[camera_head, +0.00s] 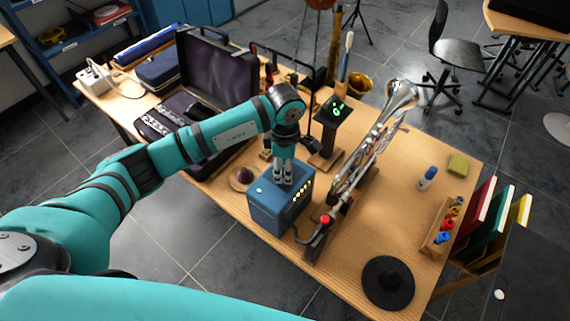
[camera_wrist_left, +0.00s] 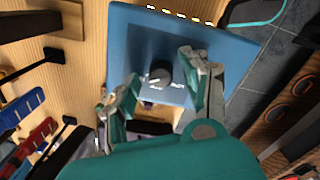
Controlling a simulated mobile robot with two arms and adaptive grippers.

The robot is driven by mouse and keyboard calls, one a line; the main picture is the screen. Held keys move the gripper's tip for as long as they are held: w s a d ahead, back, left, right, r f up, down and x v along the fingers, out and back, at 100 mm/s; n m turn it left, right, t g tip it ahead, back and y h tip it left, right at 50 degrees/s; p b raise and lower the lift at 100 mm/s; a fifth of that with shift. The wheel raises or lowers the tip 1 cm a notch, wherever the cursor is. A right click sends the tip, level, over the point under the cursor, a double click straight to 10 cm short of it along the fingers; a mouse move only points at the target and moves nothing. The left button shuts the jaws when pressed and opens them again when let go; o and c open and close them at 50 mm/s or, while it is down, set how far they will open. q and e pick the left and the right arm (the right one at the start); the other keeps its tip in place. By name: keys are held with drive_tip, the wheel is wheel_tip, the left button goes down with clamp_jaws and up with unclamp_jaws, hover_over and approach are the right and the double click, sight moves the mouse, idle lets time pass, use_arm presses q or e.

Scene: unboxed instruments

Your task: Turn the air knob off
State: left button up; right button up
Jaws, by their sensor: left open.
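The blue box (camera_head: 278,205) stands on the wooden table, with a row of small yellow lights along one side. In the left wrist view, a dark round knob (camera_wrist_left: 160,73) with a pale mark sits on the top of the blue box (camera_wrist_left: 126,40). In the head view the knob is hidden behind my left gripper (camera_head: 283,180), which points down at the top of the box. In the left wrist view my left gripper (camera_wrist_left: 160,71) is open, one finger on each side of the knob, with gaps visible. My right gripper is not in view.
A trumpet (camera_head: 380,135) lies on a stand right of the box. A small display with a green sign (camera_head: 335,112) stands behind. An open dark case (camera_head: 218,72) is at back left.

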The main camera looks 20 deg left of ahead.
use_arm(q)
drive_tip(key=shift+s, duration=0.1)
clamp_jaws()
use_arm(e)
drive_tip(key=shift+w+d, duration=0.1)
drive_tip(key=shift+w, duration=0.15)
